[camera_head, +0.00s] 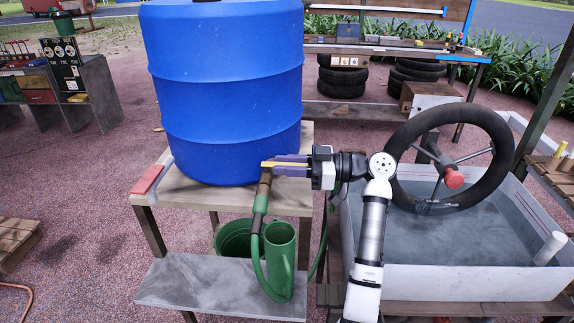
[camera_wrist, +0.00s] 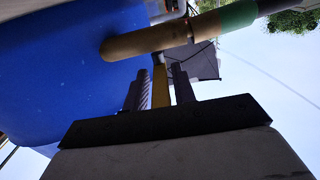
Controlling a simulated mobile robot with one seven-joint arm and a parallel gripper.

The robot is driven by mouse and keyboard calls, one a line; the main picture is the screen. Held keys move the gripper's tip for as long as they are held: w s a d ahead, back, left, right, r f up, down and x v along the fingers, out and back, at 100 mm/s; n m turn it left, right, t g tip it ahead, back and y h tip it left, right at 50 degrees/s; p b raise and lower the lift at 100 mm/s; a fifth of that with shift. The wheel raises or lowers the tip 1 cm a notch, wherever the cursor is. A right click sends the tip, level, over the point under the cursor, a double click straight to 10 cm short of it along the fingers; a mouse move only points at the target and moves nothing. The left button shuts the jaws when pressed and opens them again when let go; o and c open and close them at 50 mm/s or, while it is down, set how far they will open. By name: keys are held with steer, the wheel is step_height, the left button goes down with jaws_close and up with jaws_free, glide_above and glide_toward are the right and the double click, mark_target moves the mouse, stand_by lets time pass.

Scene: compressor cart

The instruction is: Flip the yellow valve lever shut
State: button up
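The yellow valve lever (camera_head: 267,164) shows at the tip of my gripper (camera_head: 277,165) in the head view, in front of the blue barrel's lower edge. The brown valve pipe (camera_head: 264,184) runs down from it into a green hose fitting (camera_head: 260,204). In the wrist view, the lever (camera_wrist: 160,88) lies between the two fingers of my gripper (camera_wrist: 156,78), with narrow gaps seeming to show on both sides. The fingers look open around it. The brown pipe (camera_wrist: 148,42) crosses just beyond the fingertips. The fingers hide part of the lever in the head view.
The blue barrel (camera_head: 228,95) stands on a wooden stand (camera_head: 180,193), close to my gripper. A green watering can (camera_head: 279,262) sits on the grey shelf (camera_head: 200,284) below. A large black handwheel (camera_head: 402,143) and a grey-white tray (camera_head: 470,282) are at the right.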

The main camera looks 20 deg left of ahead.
steer(key=shift+o, duration=1)
steer(key=b+v, duration=0.2)
steer(key=v, duration=1.1)
steer(key=shift+d+b, duration=0.3)
steer(key=shift+d, duration=0.1)
steer(key=shift+w, duration=0.1)
